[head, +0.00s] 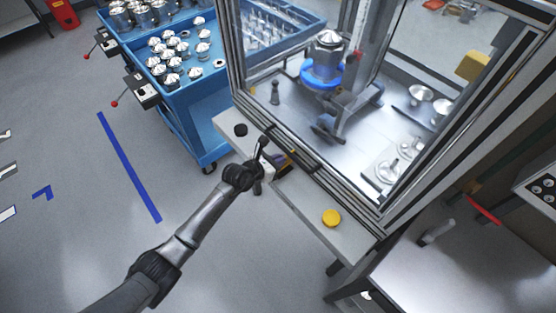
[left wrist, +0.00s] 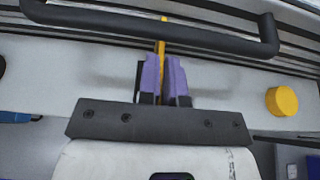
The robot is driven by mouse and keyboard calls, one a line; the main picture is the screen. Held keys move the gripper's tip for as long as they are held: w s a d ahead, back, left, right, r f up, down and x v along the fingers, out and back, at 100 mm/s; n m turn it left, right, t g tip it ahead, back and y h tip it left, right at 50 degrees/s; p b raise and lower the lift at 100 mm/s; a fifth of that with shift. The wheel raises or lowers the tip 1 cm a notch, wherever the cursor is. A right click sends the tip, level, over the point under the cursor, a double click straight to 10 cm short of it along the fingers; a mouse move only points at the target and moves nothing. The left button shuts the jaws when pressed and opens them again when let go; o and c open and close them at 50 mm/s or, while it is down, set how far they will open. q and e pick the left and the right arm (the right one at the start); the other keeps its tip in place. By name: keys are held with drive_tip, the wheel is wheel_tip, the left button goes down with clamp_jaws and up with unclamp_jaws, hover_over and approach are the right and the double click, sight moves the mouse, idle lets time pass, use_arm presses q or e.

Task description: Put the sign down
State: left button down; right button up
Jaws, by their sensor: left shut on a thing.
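My left gripper (head: 275,167) is at the light front ledge of the glass-walled machine. In the left wrist view its purple fingers (left wrist: 163,78) are shut on a thin yellow thing (left wrist: 161,48), seen edge-on, which appears to be the sign. In the head view a small yellow and dark patch, likely the sign (head: 286,161), shows just beyond the fingers. Its face is mostly hidden, and I cannot tell whether it touches the ledge. My right gripper is in neither view.
A black handle bar (left wrist: 150,33) runs close ahead of the fingers. On the ledge (head: 300,200) are a yellow round button (head: 331,218) and a black round knob (head: 240,130). A blue cart (head: 190,105) with metal parts stands left. A metal table (head: 440,275) is at lower right.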

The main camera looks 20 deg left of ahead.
use_arm(q)
drive_tip(key=shift+f, duration=0.1)
drive_tip(key=c, duration=1.7)
unclamp_jaws()
drive_tip(key=shift+f, duration=0.1)
drive_tip(key=shift+c, duration=0.2)
drive_tip(key=o, duration=0.5)
drive_tip(key=shift+c, duration=0.2)
drive_tip(key=shift+r, duration=0.3)
drive_tip(key=p+v, duration=0.2)
drive_tip(key=v, duration=1)
